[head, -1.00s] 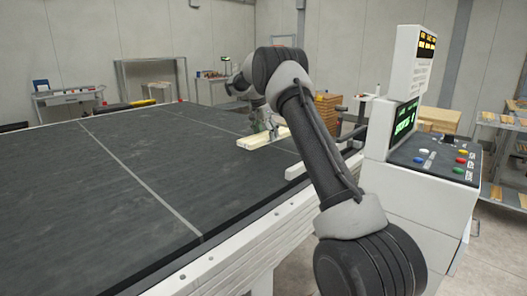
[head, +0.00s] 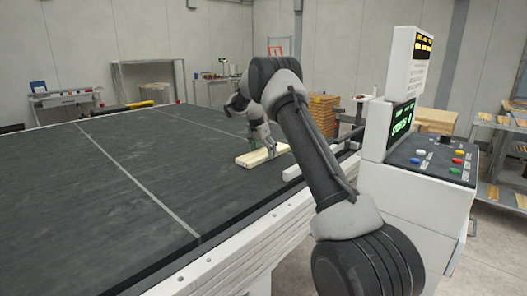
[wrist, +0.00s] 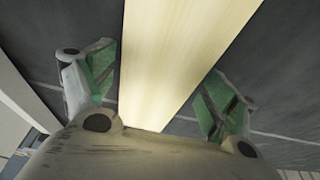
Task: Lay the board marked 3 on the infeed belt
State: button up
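The pale wooden board (head: 256,157) lies on the dark infeed belt (head: 130,160), near its right edge and a little askew to it. No number mark can be read on it. My gripper (head: 261,149) is directly over the board, low at the belt. In the wrist view the board (wrist: 175,50) runs between the two green-padded fingers of my gripper (wrist: 158,88). The fingers are spread, one on each side of the board, with narrow dark gaps beside its edges. The board's near end is hidden behind the gripper body.
A control console (head: 425,160) with a screen and coloured buttons stands at the right, beside my arm. A stack of brown boards (head: 324,113) stands behind the arm. A shelf (head: 500,150) holds wood pieces at the far right. The belt left of the board is clear.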

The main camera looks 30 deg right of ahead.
dwell(0.3)
jog(key=v, duration=1.2)
jog(key=s+a+r+n, duration=0.3)
jog(key=s+r, duration=0.6)
jog(key=s, duration=0.1)
jog(key=s+a+r+n+t+y, duration=0.1)
jog(key=s+a+r+n, duration=0.15)
jog(key=s, duration=0.55)
jog(key=s+a+r+n+t+y, duration=0.1)
jog(key=s+r+n, duration=0.15)
jog(key=s, duration=0.55)
jog(key=s+a+f+n, duration=0.1)
jog(key=s+f+n, duration=0.1)
jog(key=s, duration=0.6)
jog(key=s+a+f+n, duration=0.1)
jog(key=s+f, duration=0.3)
jog(key=s, duration=0.4)
jog(key=s+a+f+n+t+y, duration=0.1)
jog(key=s+f+n, duration=0.2)
jog(key=s, duration=0.6)
jog(key=shift+a, duration=0.3)
jog(key=shift+s+r, duration=0.1)
jog(key=shift+s, duration=0.05)
